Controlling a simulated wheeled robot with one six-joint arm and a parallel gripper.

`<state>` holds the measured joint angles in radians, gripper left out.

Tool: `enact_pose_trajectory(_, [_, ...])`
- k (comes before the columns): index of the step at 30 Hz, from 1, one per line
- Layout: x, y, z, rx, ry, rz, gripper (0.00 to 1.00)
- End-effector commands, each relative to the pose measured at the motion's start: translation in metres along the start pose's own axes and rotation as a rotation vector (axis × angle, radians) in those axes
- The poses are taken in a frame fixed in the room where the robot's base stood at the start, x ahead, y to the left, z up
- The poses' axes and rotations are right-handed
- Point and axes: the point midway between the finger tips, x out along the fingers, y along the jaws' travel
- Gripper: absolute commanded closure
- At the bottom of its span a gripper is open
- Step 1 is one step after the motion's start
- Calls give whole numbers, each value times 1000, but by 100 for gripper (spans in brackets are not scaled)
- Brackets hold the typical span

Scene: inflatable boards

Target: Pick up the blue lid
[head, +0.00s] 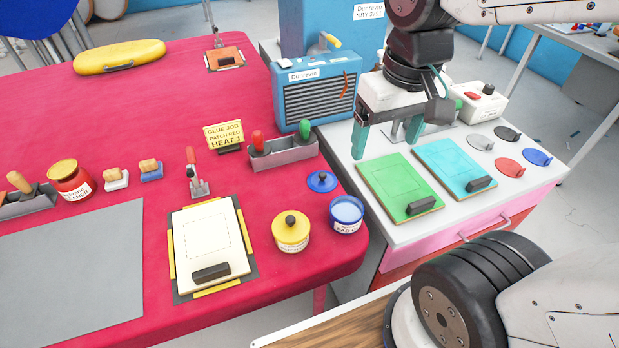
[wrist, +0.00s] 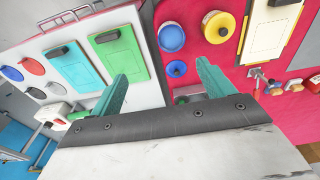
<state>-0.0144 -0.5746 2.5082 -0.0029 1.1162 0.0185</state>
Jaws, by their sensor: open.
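The blue lid (head: 321,181) is a small round disc with a dark knob on top. It lies on the red tabletop behind an open blue-rimmed pot (head: 346,213) with pale contents, apart from it. In the wrist view the lid (wrist: 177,69) shows between the finger directions, nearer the right finger, with the blue pot (wrist: 171,37) beyond it. My gripper (head: 385,147) has two teal fingers spread wide with nothing between them. It hangs above the white cabinet top, to the right of the lid. The fingers also show in the wrist view (wrist: 162,72).
A yellow lidded pot (head: 291,231) stands left of the blue pot. A grey tray with red and green handles (head: 283,152) and a blue heater box (head: 316,90) are behind the lid. Green (head: 400,187) and cyan boards (head: 455,170) lie on the white cabinet.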

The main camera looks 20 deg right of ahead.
Motion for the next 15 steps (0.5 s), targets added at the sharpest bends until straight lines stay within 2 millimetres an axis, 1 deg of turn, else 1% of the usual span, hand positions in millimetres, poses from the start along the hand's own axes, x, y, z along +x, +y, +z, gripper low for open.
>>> enact_pose_trajectory(1, [12,-2,-17,-1,-21,0,19])
enact_pose_trajectory(3, [28,-5,-41,-1,-35,-1,19])
enact_pose_trajectory(5, [44,-8,-61,-1,-44,-1,19])
enact_pose_trajectory(6, [56,-10,-74,-2,-51,-2,19])
enact_pose_trajectory(8, [74,-14,-92,-3,-60,-2,19])
enact_pose_trajectory(9, [87,-16,-103,-3,-65,-2,19])
enact_pose_trajectory(12, [117,-21,-124,-2,-78,-2,19])
enact_pose_trajectory(15, [142,-26,-139,-3,-87,-1,19])
